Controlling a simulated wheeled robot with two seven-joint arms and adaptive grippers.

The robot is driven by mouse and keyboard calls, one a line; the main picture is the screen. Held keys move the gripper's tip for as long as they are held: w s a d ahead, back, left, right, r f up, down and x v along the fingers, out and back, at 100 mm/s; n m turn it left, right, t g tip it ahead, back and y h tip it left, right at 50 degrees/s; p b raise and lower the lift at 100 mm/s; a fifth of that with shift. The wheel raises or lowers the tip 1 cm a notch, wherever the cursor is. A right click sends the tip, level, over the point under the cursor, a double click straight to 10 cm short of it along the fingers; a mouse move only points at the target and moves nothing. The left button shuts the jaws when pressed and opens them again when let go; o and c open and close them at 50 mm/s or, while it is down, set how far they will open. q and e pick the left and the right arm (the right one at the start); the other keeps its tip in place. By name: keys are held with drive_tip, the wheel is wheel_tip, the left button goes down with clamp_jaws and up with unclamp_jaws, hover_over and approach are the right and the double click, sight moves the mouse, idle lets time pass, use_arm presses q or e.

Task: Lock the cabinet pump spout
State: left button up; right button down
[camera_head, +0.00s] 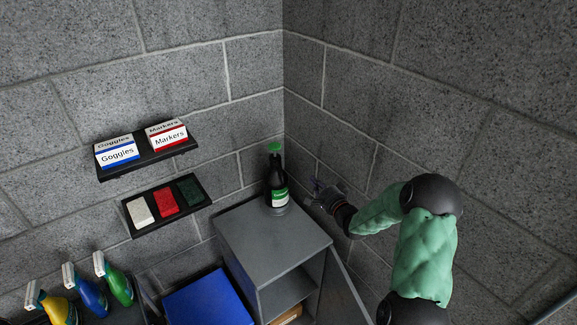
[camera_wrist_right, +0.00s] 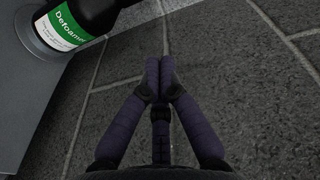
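A dark pump bottle (camera_head: 276,182) with a green and white label and a green pump spout (camera_head: 274,148) stands upright on top of the grey cabinet (camera_head: 265,239), near the wall corner. My right gripper (camera_head: 316,187) is just to the right of the bottle, apart from it. In the right wrist view the gripper's fingertips (camera_wrist_right: 159,62) are together with nothing visible between them. There the bottle (camera_wrist_right: 75,22), labelled "Defoamer", lies at the upper left, and its spout is out of frame. My left gripper is not in view.
The cabinet's door (camera_head: 345,290) hangs open at the right. A blue box (camera_head: 208,301) is left of the cabinet. Wall shelves hold goggles and markers boxes (camera_head: 118,152) and coloured pads (camera_head: 166,200). Spray bottles (camera_head: 88,295) stand at the lower left. Block walls close in behind.

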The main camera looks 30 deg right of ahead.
drive_tip(key=w+a+f+p, duration=0.1)
drive_tip(key=w+a+p, duration=0.2)
drive_tip(key=w, duration=0.8)
drive_tip(key=shift+w+f, duration=0.3)
drive_tip(key=shift+w, duration=0.05)
drive_tip(key=shift+a, duration=0.2)
drive_tip(key=shift+a+m+h+b, duration=0.3)
drive_tip(key=shift+h+b, duration=0.2)
drive_tip(key=shift+b, duration=0.15)
drive_tip(key=shift+a+m+h+b, duration=0.2)
drive_tip(key=shift+m+h+b, duration=0.1)
drive_tip(key=shift+h+b, duration=0.15)
